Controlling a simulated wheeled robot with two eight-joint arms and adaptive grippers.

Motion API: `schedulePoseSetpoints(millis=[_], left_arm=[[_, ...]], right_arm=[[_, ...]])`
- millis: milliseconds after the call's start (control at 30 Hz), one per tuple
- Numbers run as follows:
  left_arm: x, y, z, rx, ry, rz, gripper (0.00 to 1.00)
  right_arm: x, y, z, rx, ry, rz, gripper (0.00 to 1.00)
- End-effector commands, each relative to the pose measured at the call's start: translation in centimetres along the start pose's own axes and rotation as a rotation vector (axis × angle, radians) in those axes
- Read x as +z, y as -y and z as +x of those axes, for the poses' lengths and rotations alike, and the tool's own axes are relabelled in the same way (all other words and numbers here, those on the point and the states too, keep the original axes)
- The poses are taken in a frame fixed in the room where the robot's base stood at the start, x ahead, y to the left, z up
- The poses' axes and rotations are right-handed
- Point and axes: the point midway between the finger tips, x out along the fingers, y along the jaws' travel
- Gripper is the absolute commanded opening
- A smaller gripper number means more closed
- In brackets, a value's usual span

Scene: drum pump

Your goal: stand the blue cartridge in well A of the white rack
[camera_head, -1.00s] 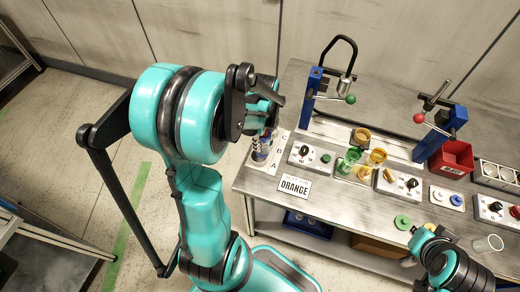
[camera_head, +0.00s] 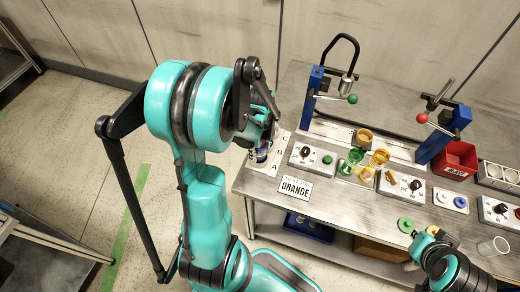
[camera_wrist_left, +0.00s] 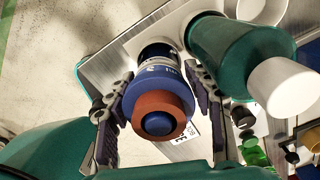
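The blue cartridge (camera_wrist_left: 168,82) has a reddish-brown ring on its near end and a dark, white-marked band lower down. My left gripper (camera_wrist_left: 163,88) has one finger close against each side of it and looks shut on it. In the head view the cartridge (camera_head: 262,152) is upright at the white rack (camera_head: 271,170), left of the letters A and B. My left arm hides its upper part. Whether its foot is inside a well is hidden. My right gripper (camera_head: 421,240) is at the lower right, over the table's front edge; its fingers are unclear.
A green cylinder with a white end (camera_wrist_left: 235,55) is close to the right finger in the wrist view. Right of the rack are an ORANGE sign (camera_head: 295,188), a switch box (camera_head: 312,157), coloured cups (camera_head: 380,157), a blue-posted press (camera_head: 312,95) and a red bin (camera_head: 455,160).

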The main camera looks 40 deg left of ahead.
Motion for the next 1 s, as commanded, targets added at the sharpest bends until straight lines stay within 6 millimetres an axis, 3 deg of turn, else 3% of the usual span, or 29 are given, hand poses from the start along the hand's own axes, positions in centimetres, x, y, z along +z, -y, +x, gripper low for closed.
schedulePoseSetpoints(millis=[333,800,1000], left_arm=[[0.0,0.0,-0.8,0.000,0.000,0.000,0.53],[0.0,0.0,-10.4,0.000,0.000,0.000,0.53],[-0.1,0.0,-12.3,-0.002,0.001,-0.005,0.53]], right_arm=[[-0.5,0.0,-0.6,0.000,0.000,0.000,0.00],[-2.1,0.0,-2.9,0.000,0.000,0.000,0.00],[-2.3,0.0,-3.2,0.000,0.000,0.000,0.00]])
